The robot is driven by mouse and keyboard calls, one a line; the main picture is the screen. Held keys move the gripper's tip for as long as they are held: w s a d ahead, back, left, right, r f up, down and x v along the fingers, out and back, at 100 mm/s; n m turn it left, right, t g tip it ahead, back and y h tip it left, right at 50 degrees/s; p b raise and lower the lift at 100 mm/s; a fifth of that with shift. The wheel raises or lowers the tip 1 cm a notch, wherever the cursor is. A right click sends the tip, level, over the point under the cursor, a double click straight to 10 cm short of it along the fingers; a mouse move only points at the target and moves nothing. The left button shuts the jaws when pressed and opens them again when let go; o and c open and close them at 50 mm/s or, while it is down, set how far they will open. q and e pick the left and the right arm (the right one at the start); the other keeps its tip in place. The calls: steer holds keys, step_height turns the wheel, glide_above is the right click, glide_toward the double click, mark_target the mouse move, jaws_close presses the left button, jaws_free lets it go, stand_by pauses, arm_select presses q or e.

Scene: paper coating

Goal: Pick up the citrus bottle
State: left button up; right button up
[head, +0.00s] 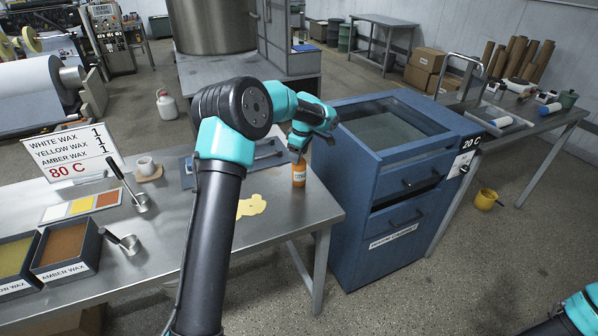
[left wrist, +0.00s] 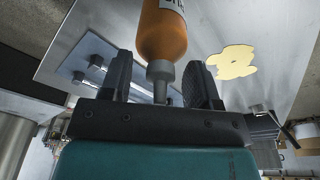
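The citrus bottle (head: 299,175) is orange with a white label and stands upright near the right end of the steel table. My left gripper (head: 299,153) is directly above it, pointing down at its top. In the left wrist view, the bottle's orange body (left wrist: 162,38) and grey nozzle show. The nozzle lies between the two black fingers of the left gripper (left wrist: 158,65), with gaps on both sides. The left gripper is open. My right gripper is out of view; only part of my right arm shows at the lower right.
A yellow puddle (head: 251,206) lies left of the bottle. A blue-grey plate with a handle (head: 187,174) is behind it. A blue cabinet (head: 385,165) stands close right of the table. Wax trays (head: 68,272), ladles and a sign (head: 72,155) occupy the table's left.

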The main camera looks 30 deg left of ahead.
arm_select(q)
jaws_close()
stand_by(0.3)
stand_by(0.3)
steer(key=shift+r, duration=1.9)
steer(key=s+d+r, duration=0.1)
steer(key=s+d, duration=0.7)
steer(key=s, duration=0.5)
steer(key=shift+s+d+r, duration=0.15)
steer(key=shift+s+d, duration=0.05)
steer(key=shift+s, duration=0.1)
